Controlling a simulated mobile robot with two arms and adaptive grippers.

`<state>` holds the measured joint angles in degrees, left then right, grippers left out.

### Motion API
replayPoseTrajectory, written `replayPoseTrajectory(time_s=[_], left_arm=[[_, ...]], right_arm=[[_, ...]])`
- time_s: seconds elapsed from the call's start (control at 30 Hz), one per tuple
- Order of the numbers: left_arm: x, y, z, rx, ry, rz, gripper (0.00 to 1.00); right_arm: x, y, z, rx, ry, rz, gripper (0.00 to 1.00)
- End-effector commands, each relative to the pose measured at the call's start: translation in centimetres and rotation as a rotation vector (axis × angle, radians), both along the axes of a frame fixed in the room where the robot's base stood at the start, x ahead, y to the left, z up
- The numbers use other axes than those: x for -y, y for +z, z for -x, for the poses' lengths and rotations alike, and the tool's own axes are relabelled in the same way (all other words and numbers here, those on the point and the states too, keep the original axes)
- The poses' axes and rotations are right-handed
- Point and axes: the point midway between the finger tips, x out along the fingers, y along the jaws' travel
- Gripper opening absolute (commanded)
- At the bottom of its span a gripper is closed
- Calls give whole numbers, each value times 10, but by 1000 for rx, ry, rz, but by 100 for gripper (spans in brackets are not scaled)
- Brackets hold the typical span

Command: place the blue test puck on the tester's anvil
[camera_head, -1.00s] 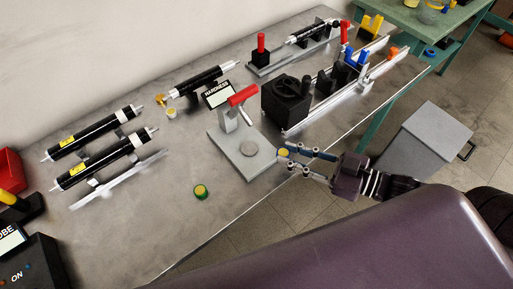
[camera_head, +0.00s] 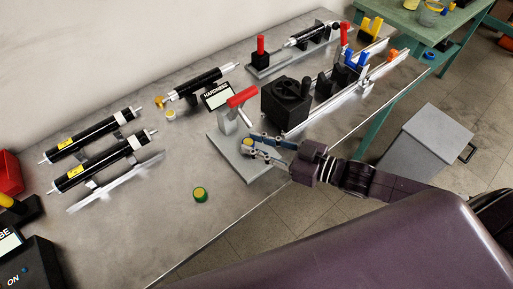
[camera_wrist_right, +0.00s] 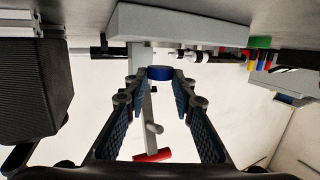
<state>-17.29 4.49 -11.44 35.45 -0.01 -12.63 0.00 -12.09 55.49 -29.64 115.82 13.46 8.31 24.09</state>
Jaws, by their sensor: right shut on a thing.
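The blue test puck (camera_wrist_right: 160,73) sits between the fingertips of my right gripper (camera_wrist_right: 159,84) in the wrist view, which shows the scene upside down. In the head view the right gripper (camera_head: 250,144) is shut on the puck, whose yellow top (camera_head: 247,142) shows. The gripper is over the base plate of the hardness tester (camera_head: 218,150), in front of its red lever (camera_head: 242,97). The round anvil is hidden under the gripper and puck; I cannot tell whether the puck touches it. The left gripper is not in view.
A green puck with a yellow top (camera_head: 200,194) lies on the bench left of the tester. A black block (camera_head: 285,104) stands close right of the tester. Black cylinders (camera_head: 98,135) lie on the left. The bench front is clear.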

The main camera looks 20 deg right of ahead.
Motion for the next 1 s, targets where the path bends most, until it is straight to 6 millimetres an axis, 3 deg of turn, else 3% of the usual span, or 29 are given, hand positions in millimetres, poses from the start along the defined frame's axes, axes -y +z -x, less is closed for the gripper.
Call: replayPoseTrajectory(time_s=[0.17,0.53,0.57,0.7,1.0], left_arm=[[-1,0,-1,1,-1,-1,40],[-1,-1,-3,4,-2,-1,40],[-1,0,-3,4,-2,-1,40],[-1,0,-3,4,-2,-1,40],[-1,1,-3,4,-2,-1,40]], right_arm=[[0,-21,0,-1,0,0,11],[0,-26,1,0,1,0,11],[0,-25,1,0,1,0,27],[0,-24,1,0,1,0,41],[0,-22,1,1,1,1,41]])
